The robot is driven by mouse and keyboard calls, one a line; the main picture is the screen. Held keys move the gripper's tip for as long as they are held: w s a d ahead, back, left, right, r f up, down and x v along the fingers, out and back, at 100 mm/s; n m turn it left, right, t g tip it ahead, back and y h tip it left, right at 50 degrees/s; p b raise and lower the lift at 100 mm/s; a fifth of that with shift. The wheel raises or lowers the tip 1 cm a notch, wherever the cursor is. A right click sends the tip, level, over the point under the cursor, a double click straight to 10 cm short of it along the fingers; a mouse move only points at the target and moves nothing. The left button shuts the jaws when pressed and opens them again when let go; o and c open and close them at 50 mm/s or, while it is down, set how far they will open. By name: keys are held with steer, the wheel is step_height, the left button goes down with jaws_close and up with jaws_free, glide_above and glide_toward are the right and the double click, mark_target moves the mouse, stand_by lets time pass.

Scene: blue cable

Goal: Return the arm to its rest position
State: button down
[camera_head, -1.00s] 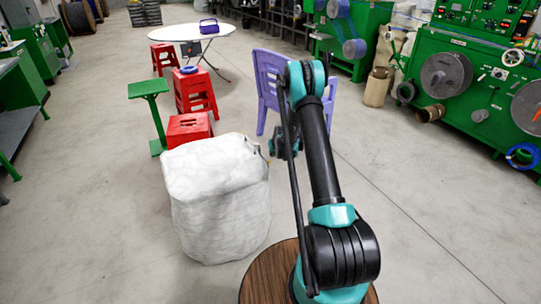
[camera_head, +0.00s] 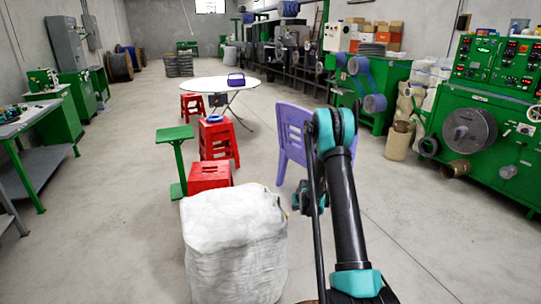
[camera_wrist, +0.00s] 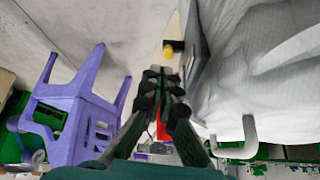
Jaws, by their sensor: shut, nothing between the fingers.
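My arm (camera_head: 346,205) rises from the bottom right of the head view and folds at a teal and black top joint. My gripper hangs beyond it in the head view (camera_head: 308,198), small and partly hidden by the arm. In the wrist view my gripper (camera_wrist: 166,82) has its dark fingers together, with nothing between them. A blue ring (camera_head: 213,119) lies on a red stool (camera_head: 217,141), well away from my gripper.
A bulky white sack (camera_head: 236,245) stands left of my arm and fills the right of the wrist view (camera_wrist: 265,75). Green machinery (camera_head: 485,140) stands right.

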steer(key=s+r+g, duration=0.1)
steer(key=s+r, duration=1.8)
steer(key=s+r+m+g+h, duration=0.1)
steer(key=s+r, duration=0.1)
steer(key=s, duration=2.6)
steer(key=shift+a, duration=0.15)
steer(key=shift+r, duration=0.1)
